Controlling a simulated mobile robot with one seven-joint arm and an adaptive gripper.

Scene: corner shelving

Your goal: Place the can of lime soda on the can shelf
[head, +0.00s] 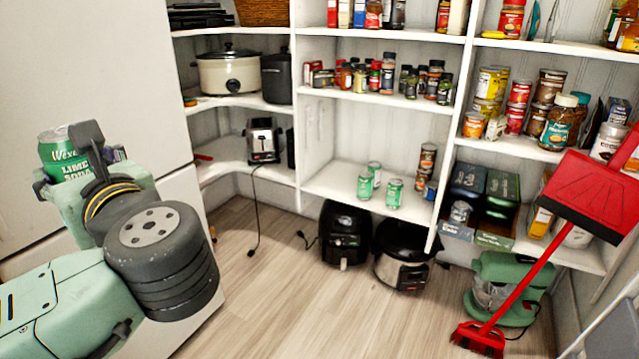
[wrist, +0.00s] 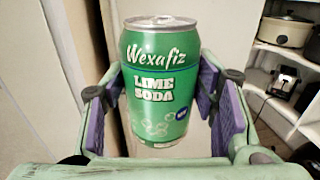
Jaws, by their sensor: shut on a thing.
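A green can of lime soda (wrist: 158,85) is upright between the purple pads of my gripper (wrist: 158,100) in the wrist view. In the head view the can (head: 64,155) shows at the far left, partly hidden by my gripper (head: 85,175), in front of the white cabinet front. The can shelf (head: 330,185) is the low middle shelf of the corner unit. Several green cans (head: 394,192) stand on it near the middle, with brown stacked cans (head: 427,160) at its right end. My gripper is well to the left of that shelf and nearer the camera.
A black air fryer (head: 345,235) and a round cooker (head: 403,253) stand on the floor below the can shelf. A red broom (head: 520,275) and dustpan (head: 595,195) are at right. A toaster (head: 263,140) stands on the left shelf. The shelf's left part is clear.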

